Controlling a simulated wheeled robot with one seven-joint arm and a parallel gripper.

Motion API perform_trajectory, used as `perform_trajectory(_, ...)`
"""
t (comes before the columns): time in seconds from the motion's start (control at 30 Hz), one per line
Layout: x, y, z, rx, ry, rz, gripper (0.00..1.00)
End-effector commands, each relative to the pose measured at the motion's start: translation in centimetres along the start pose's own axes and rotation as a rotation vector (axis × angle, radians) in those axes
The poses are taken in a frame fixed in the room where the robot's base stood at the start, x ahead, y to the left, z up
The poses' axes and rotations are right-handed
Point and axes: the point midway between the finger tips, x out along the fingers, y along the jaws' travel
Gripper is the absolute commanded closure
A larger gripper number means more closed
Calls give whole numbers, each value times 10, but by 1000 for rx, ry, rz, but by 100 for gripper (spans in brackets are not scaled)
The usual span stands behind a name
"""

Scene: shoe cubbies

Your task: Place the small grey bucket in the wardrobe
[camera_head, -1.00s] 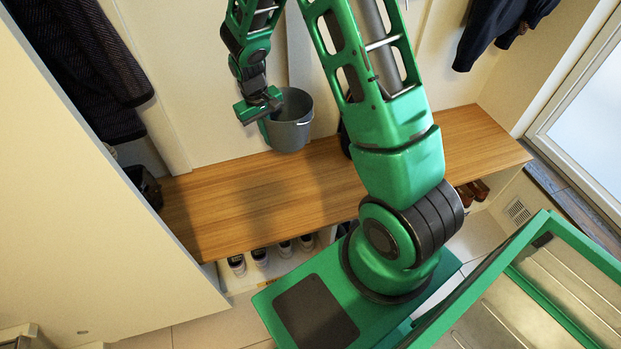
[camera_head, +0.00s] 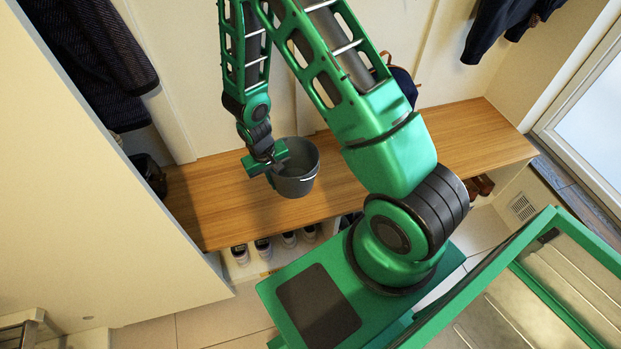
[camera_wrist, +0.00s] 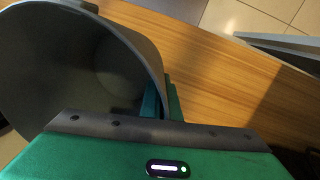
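The small grey bucket (camera_head: 297,170) is held upright over the wooden bench in the head view. My green gripper (camera_head: 270,168) is at the left side of its rim and appears shut on the bucket wall. In the wrist view the bucket (camera_wrist: 60,65) fills the left side, open and apparently empty, with a green finger (camera_wrist: 160,100) at its wall. The other finger is mostly hidden. The tall pale panel (camera_head: 100,200) at the left looks like the side of the wardrobe; its inside is not in view.
The wooden bench (camera_head: 225,205) runs along the wall, with shoes (camera_head: 263,247) in cubbies below. Dark coats (camera_head: 95,60) hang at the left above a dark basket-like object (camera_head: 148,174). A dark bag (camera_head: 402,82) is partly behind my arm.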

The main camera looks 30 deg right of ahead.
Motion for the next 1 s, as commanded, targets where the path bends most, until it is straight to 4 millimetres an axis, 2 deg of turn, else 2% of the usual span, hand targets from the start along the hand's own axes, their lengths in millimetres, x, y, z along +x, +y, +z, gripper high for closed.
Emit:
perform_trajectory(0.3,45,60,-8,6,-3,2,100)
perform_trajectory(0.5,66,87,-13,3,-1,1,100)
perform_trajectory(0.77,78,96,-14,0,-2,1,100)
perform_trajectory(1.0,107,92,-13,0,-3,1,100)
